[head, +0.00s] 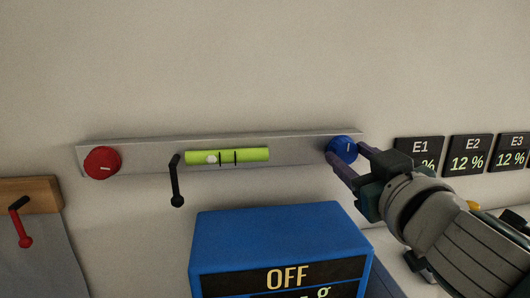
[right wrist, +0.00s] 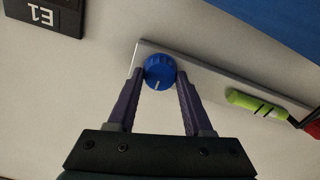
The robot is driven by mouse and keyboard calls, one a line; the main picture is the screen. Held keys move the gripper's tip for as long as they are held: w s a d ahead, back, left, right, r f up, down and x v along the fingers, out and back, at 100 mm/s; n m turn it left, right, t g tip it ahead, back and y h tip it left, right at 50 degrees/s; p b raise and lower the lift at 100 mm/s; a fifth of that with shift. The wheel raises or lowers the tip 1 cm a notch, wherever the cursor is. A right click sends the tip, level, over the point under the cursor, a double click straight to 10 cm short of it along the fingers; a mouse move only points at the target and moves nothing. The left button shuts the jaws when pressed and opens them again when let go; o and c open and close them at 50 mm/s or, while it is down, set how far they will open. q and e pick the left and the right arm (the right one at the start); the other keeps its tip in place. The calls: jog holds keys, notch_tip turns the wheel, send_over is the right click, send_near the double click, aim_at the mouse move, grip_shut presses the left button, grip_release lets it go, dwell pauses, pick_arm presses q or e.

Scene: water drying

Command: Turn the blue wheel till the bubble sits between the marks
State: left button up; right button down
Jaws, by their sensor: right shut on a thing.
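The blue wheel (head: 342,149) is at the right end of a grey bar on the wall, with a white line on its face. My right gripper (head: 348,160) is shut on it; in the right wrist view the purple fingers of the right gripper (right wrist: 160,82) hold the blue wheel (right wrist: 159,70) from both sides. The green level vial (head: 250,155) sits mid-bar with two dark marks. Its pale bubble (head: 211,159) is left of the marks. The vial also shows in the right wrist view (right wrist: 245,100). My left gripper is not in view.
A red wheel (head: 102,162) is at the bar's left end, and a black lever (head: 177,185) hangs beside the vial. A blue box reading OFF (head: 280,240) stands below. Panels E1 (head: 419,147), E2 (head: 468,146) and E3 are to the right.

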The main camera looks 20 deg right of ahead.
jog(key=shift+n, duration=0.3)
jog(key=n, duration=0.9)
jog(key=shift+n+p, duration=0.35)
jog(key=shift+n, duration=0.05)
jog(key=n, duration=0.4)
jog(key=n+p, duration=0.1)
jog(key=n, duration=0.4)
jog(key=shift+n, duration=0.4)
jog(key=shift+c, duration=1.5)
grip_release()
